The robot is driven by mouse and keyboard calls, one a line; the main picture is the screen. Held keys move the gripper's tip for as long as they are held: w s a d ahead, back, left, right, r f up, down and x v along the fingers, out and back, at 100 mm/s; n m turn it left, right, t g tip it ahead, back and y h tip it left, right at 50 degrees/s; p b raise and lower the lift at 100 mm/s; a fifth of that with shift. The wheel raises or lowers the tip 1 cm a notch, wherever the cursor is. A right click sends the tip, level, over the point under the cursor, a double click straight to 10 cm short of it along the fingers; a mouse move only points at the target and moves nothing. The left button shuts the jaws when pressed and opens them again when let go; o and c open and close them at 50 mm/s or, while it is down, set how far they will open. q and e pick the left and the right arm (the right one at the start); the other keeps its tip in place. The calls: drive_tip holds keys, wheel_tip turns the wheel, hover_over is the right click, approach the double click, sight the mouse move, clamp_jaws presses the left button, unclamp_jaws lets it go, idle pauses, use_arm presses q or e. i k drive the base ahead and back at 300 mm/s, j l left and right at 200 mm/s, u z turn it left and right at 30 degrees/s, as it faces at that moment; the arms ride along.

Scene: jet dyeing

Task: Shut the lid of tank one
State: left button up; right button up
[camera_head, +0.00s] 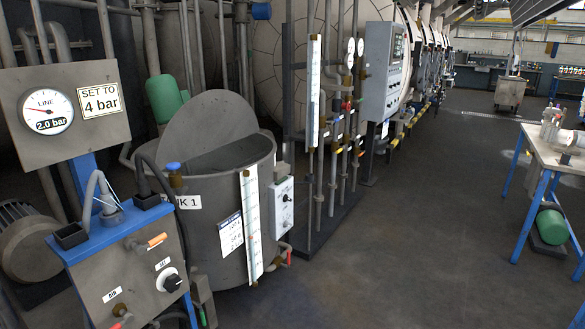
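Tank one (213,252) is a grey, round, open-topped vessel left of the middle in the head view. Its label (187,202) is partly covered and shows "NK 1". Its lid (207,122) is a grey disc standing steeply up at the far side of the rim, so the tank is open. The front of the tank's inside is hidden by its near wall. Neither of my grippers is in view.
A control box (130,268) with a knob and a blue frame stands close at front left, overlapping the tank's left side. A gauge panel (62,112) rises behind it. Pipes and valves stand right of the tank. The floor (410,240) is clear before a bench (551,154).

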sight(211, 119)
drive_tip(key=i+l+u, duration=0.85)
drive_tip(key=i+l, duration=0.15)
